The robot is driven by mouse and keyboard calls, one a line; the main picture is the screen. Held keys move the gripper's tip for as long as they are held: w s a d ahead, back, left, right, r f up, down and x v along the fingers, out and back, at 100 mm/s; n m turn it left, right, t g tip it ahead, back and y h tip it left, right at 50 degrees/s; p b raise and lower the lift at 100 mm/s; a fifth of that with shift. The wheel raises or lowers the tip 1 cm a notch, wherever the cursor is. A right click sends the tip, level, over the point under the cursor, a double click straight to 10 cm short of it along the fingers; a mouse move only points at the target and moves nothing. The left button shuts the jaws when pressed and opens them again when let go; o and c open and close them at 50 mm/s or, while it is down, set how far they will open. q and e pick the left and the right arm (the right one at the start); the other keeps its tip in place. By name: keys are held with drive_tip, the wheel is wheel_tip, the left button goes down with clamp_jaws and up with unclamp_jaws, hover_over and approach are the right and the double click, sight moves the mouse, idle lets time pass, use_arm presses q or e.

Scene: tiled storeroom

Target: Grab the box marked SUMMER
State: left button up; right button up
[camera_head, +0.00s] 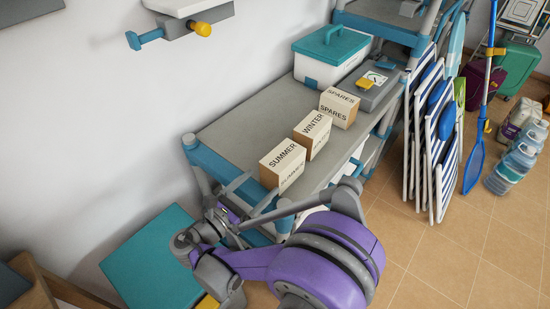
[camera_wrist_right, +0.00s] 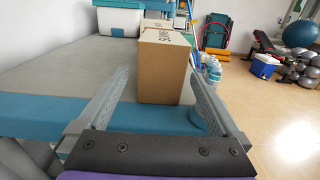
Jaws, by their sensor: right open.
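The box marked SUMMER (camera_head: 282,164) is a brown carton with a white top, at the near end of a row of three on a grey shelf. The WINTER box (camera_head: 312,134) and the SPARES box (camera_head: 339,107) stand behind it. My right gripper (camera_head: 262,188) is open and empty at the shelf's near end, its fingers pointing at the SUMMER box. In the right wrist view, the nearest box (camera_wrist_right: 163,74) stands upright between the lines of the two fingers, slightly right of centre. Its lower part shows above the gripper. My left gripper is not in view.
The shelf (camera_head: 240,125) has a teal edge and bare room left of the boxes. A teal-lidded cooler (camera_head: 330,60) and a grey case (camera_head: 369,88) stand farther back. Folded striped chairs (camera_head: 436,135) lean at the right. A teal-topped surface (camera_head: 152,262) is lower left.

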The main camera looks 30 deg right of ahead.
sight(270, 178)
drive_tip(key=x, duration=0.4)
drive_tip(key=shift+s+d+r, duration=0.1)
drive_tip(key=shift+s+d, duration=0.05)
drive_tip(key=shift+s, duration=0.2)
drive_tip(key=shift+b+x, duration=0.3)
drive_tip(key=shift+x, duration=2.8)
drive_tip(key=shift+w, duration=0.15)
drive_tip(key=shift+c, duration=0.3)
drive_tip(key=c, duration=1.4)
